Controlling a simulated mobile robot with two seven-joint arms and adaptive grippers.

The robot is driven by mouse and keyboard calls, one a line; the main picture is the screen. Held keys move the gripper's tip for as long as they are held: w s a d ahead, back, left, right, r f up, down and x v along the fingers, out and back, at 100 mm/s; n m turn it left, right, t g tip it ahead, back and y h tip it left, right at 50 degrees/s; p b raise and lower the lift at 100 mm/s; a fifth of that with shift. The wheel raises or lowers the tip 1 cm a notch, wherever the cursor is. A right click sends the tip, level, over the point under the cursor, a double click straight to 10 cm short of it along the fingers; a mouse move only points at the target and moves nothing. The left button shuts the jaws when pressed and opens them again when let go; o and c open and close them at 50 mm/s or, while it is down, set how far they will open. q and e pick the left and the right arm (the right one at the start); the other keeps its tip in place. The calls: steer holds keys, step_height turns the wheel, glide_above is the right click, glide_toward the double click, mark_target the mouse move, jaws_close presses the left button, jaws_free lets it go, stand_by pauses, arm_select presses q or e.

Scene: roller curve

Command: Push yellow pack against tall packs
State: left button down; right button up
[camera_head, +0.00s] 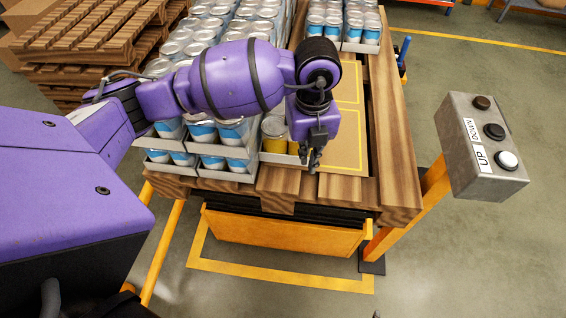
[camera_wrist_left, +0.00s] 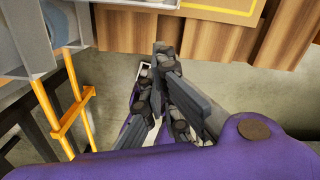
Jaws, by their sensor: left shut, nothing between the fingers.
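The yellow pack (camera_head: 273,135), a tray with yellow cans, is mostly hidden behind my left arm and gripper in the head view. It sits on the pallet just right of the tall packs (camera_head: 228,163), stacked trays of blue-and-silver cans. I cannot tell whether they touch. My left gripper (camera_head: 312,163) is shut and empty, pointing down at the yellow pack's right side near the pallet's front edge; contact is unclear. In the left wrist view the closed fingers (camera_wrist_left: 158,95) show near the wooden planks. My right gripper is not in view.
The wooden pallet (camera_head: 395,130) carries a brown sheet with yellow outlines (camera_head: 345,145), bare right of the gripper. Another blue can pack (camera_head: 345,30) stands at the back. A button box (camera_head: 482,145) stands on an orange post at the right.

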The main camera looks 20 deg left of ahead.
mark_target(277, 145)
arm_select(q)
steer(key=f, duration=0.5)
steer(key=shift+s+f, duration=0.25)
steer(key=shift+f, duration=0.15)
steer(key=w+a, duration=0.1)
steer(key=w, duration=0.1)
steer(key=shift+w+a+f, duration=0.3)
steer(key=shift+w+a, duration=0.35)
steer(key=shift+w, duration=0.1)
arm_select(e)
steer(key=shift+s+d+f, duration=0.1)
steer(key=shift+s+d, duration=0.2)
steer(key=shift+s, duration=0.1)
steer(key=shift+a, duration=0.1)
arm_select(q)
steer(key=shift+w+a, duration=0.55)
steer(key=shift+w, duration=0.25)
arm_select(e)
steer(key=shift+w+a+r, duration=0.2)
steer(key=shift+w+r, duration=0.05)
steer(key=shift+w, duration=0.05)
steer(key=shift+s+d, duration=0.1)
